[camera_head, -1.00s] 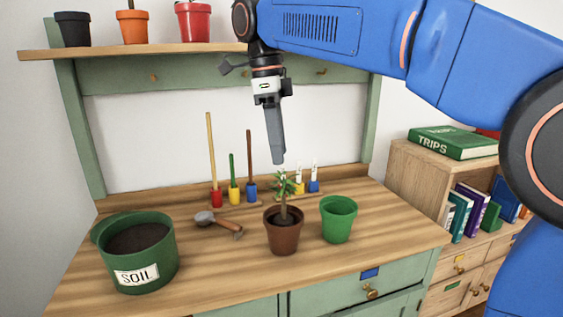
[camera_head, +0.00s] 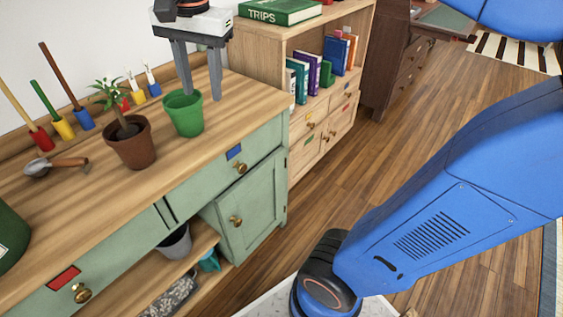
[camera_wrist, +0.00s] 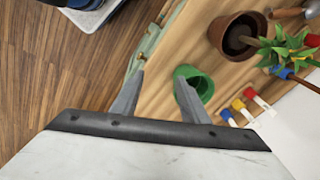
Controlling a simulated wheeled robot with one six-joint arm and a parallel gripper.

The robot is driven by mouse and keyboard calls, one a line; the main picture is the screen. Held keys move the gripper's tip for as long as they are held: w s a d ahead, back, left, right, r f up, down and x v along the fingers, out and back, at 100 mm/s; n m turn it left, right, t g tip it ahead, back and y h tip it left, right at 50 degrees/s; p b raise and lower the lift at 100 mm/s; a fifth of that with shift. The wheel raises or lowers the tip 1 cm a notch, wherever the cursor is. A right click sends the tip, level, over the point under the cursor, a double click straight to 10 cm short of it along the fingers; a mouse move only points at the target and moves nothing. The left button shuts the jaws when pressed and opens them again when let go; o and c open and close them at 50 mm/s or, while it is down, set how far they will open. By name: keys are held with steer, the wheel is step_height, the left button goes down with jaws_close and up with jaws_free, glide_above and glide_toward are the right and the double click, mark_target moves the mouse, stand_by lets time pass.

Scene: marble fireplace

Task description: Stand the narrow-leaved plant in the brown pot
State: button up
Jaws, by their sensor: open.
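The brown pot (camera_head: 133,148) stands on the wooden worktop, with a dark fill. A plant with green, pointed leaves (camera_head: 109,95) has its stem in this pot; in the head view it leans slightly left. In the wrist view the brown pot (camera_wrist: 229,40) and the leaves (camera_wrist: 285,48) are at the upper right. My gripper (camera_head: 202,95) is open and empty, pointing down over the green pot (camera_head: 185,118), to the right of the brown one. In the wrist view one finger overlaps the green pot (camera_wrist: 200,84); I cannot tell whether it touches.
A trowel (camera_head: 50,165) lies left of the brown pot. Several coloured-handled tools (camera_head: 62,125) stand behind. The soil bucket (camera_head: 8,238) is cut off at the left edge. A wooden bookcase (camera_head: 308,50) adjoins the worktop on the right, and open floor lies beyond.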

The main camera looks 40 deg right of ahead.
steer(key=s+d+f+n+t, duration=0.1)
steer(key=s+d+f+n, duration=0.4)
steer(key=f, duration=0.4)
steer(key=s+d+f+n+t, duration=0.2)
steer(key=s+d+f+n, duration=0.2)
steer(key=s+f, duration=0.4)
steer(key=shift+d+f+n, duration=0.4)
steer(key=shift+d+f, duration=0.2)
steer(key=shift+d, duration=0.1)
steer(key=shift+s, duration=0.1)
